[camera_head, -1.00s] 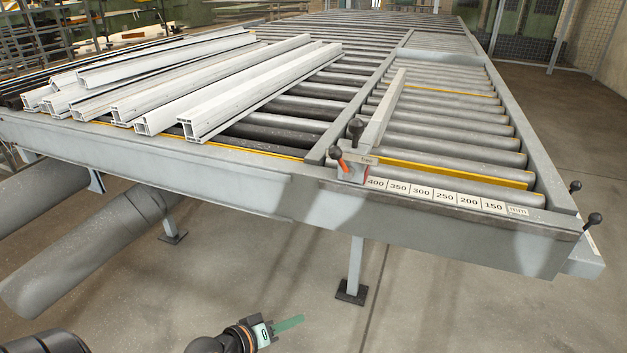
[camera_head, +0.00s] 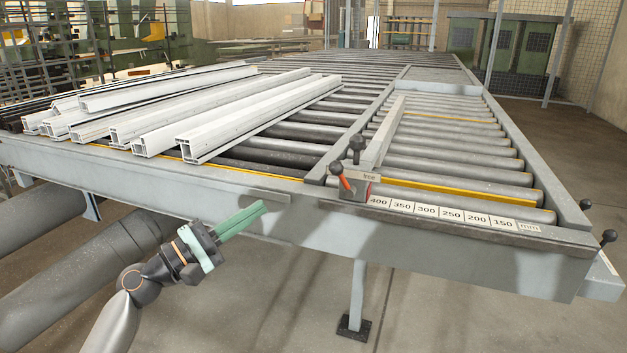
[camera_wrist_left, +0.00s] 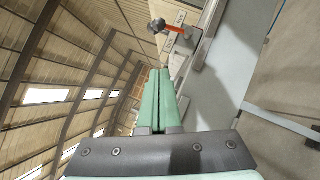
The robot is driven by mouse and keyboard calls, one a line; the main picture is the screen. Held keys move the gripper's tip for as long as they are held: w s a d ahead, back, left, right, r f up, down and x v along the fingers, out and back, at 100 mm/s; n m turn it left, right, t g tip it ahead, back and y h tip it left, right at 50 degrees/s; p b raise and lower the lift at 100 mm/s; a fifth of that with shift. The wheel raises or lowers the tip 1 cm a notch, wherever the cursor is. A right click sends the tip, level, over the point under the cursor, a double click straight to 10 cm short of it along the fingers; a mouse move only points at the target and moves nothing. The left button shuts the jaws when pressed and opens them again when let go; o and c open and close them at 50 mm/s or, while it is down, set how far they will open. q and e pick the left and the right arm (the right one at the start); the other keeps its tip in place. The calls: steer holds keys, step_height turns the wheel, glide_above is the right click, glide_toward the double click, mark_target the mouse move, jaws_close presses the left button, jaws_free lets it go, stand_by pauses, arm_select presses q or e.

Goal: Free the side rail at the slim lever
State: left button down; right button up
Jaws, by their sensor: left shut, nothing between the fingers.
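The side rail (camera_head: 385,132) is a long grey bar lying along the rollers on the right part of the bench. At its front end is a clamp block (camera_head: 352,190) with a small label. A slim orange lever (camera_head: 346,183) with a dark knob leans up to the left from the block. A second dark-knobbed lever (camera_head: 357,148) stands upright behind it. My left gripper (camera_head: 262,207) has green fingers, shut and empty, left of the clamp in front of the bench's front beam. In the left wrist view the orange lever (camera_wrist_left: 178,29) shows beyond the fingertips (camera_wrist_left: 162,72), apart from them.
Several white profiles (camera_head: 200,115) lie on the rollers at the left. A millimetre scale (camera_head: 450,214) runs along the front beam (camera_head: 480,255). More dark knobs (camera_head: 609,236) stick out at the right corner. The air in front of the beam is clear.

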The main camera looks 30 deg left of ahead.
arm_select(q)
steer(key=shift+w, duration=0.15)
steer(key=p, duration=0.3)
glide_toward(344, 179)
steer(key=w+a+r, duration=0.2)
steer(key=w+a, duration=0.1)
steer(key=a, duration=0.1)
steer(key=d+p, duration=0.1)
steer(key=w+d+r, duration=0.1)
steer(key=d+p, duration=0.1)
steer(key=shift+w+r+p, duration=0.25)
steer(key=shift+w+p, duration=0.05)
steer(key=shift+p, duration=0.05)
arm_select(e)
steer(key=shift+m+h, duration=0.3)
steer(key=shift+h, duration=0.2)
steer(key=d+r, duration=0.1)
steer(key=s+d+r, duration=0.1)
steer(key=d+r, duration=0.1)
steer(key=shift+s+r, duration=0.1)
steer(key=shift+s, duration=0.1)
steer(key=shift+r, duration=0.1)
